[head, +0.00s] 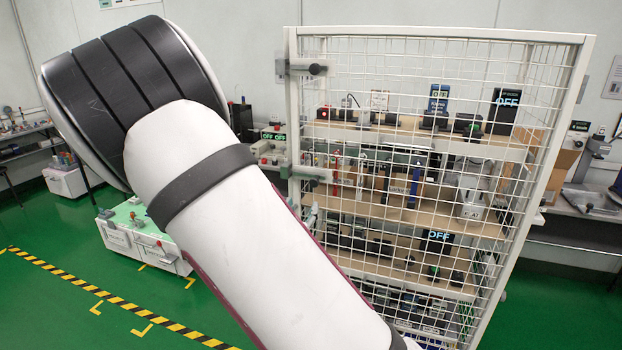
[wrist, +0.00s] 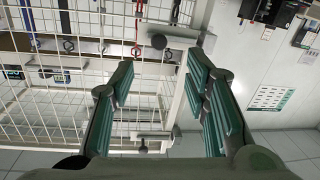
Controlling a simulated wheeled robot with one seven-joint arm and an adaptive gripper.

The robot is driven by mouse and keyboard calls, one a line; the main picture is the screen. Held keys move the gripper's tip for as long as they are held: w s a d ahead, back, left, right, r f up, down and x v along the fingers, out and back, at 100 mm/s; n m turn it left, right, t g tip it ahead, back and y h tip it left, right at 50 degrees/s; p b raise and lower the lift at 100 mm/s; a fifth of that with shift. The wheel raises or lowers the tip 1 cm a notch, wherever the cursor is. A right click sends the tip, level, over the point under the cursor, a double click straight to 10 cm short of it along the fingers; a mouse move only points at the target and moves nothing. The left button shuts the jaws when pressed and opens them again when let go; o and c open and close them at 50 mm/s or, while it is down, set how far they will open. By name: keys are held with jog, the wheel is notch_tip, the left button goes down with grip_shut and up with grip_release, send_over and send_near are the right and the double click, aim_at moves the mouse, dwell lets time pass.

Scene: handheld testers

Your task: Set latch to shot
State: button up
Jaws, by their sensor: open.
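The wire-mesh cage door (head: 430,120) stands in the middle right of the head view. An upper latch (head: 300,68) with a dark round knob and a similar lower latch (head: 306,173) sit at its left post. In the wrist view, one latch (wrist: 174,31) with a dark knob lies just beyond my fingertips, and a second latch (wrist: 152,135) shows lower, between my fingers. I cannot tell which is which. My gripper (wrist: 160,72) is open, its green-padded fingers on either side of the pale post, with nothing held. The head view does not show my gripper.
Behind the mesh are wooden shelves (head: 400,131) with several testers and OFF signs. A white cabinet (head: 140,240) stands at the left, and a workbench (head: 590,203) at the right. Green floor (head: 50,285) is clear at the lower left.

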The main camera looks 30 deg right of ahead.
aim_at(314, 184)
jog(key=x, duration=1.4)
jog(key=shift+r, duration=0.25)
grip_shut()
